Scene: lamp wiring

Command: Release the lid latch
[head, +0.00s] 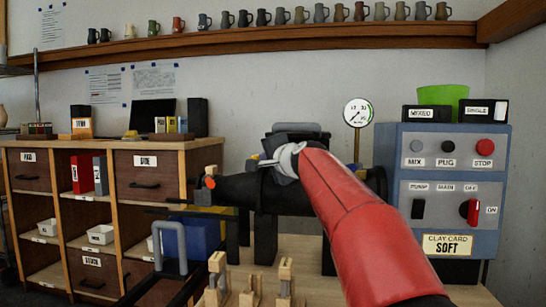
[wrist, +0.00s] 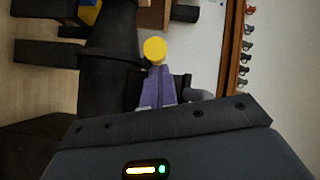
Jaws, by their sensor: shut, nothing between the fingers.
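A black pug-mill machine (head: 235,190) lies across the middle of the head view. In the wrist view its dark barrel (wrist: 108,65) runs up the left of centre. A yellow round knob (wrist: 155,50), perhaps the lid latch's end, shows directly at my fingertips; I cannot tell whether they touch it. My gripper (head: 262,162) is at the top of the machine, partly hidden by my own red arm. In the wrist view its purple fingers (wrist: 156,70) are shut together with nothing between them. The rest of the latch is hidden or too dark to make out.
A blue-grey control panel (head: 450,160) with knobs and buttons stands right of the machine. A round gauge (head: 358,112) rises behind. Wooden tools (head: 250,290) stand in front. A wooden cabinet (head: 90,210) fills the left. Mugs line a high shelf (head: 250,40).

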